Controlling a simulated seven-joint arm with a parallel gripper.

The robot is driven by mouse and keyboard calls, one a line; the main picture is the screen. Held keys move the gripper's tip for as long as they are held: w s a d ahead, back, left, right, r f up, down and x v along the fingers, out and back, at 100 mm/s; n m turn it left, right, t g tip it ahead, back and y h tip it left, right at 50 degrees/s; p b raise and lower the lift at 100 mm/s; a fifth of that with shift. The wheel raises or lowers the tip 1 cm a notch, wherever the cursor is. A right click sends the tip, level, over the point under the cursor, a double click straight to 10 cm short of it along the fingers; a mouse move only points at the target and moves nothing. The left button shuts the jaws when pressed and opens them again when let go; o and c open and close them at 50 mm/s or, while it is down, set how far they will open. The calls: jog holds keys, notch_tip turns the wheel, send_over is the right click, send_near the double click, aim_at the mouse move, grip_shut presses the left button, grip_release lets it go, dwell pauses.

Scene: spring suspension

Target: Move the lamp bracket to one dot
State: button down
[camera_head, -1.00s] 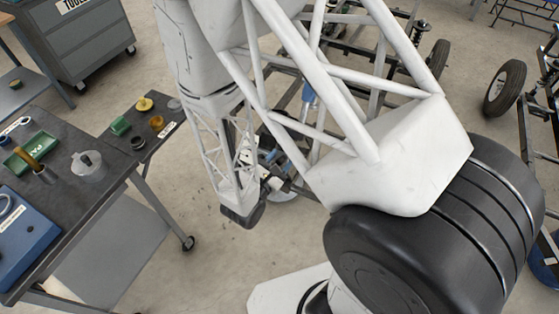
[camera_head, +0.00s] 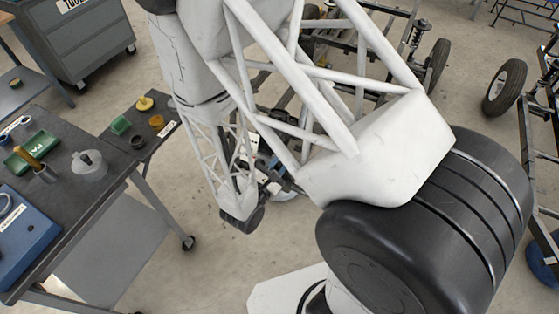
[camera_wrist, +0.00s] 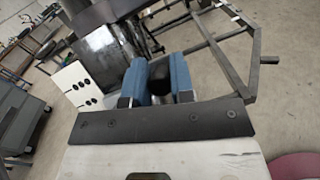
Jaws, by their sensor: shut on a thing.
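In the wrist view, my gripper (camera_wrist: 160,70) has its two blue jaws shut on a dark, rounded piece (camera_wrist: 160,84), seemingly the lamp bracket. Most of this piece is hidden by the jaws. A white plate with several black dots (camera_wrist: 70,76) stands left of and beyond the jaws, apart from them. Which dot group is which is too small to tell surely. In the head view my arm mostly hides the gripper; only bits of blue and dark parts show behind it.
In the wrist view, a dark box-like body (camera_wrist: 100,55) stands beyond the jaws and a dark tube frame (camera_wrist: 215,45) extends to the right. In the head view, a workbench (camera_head: 100,195) and small side table (camera_head: 165,142) with loose parts stand at left. Open floor lies between.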

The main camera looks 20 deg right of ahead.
jog(key=shift+s+a+f, duration=0.2)
jog(key=shift+f, duration=0.4)
jog(key=c, duration=1)
grip_release()
jog(key=shift+a, duration=0.1)
jog(key=shift+v, duration=3.75)
jog(key=shift+s, duration=0.1)
jog(key=shift+r, duration=0.1)
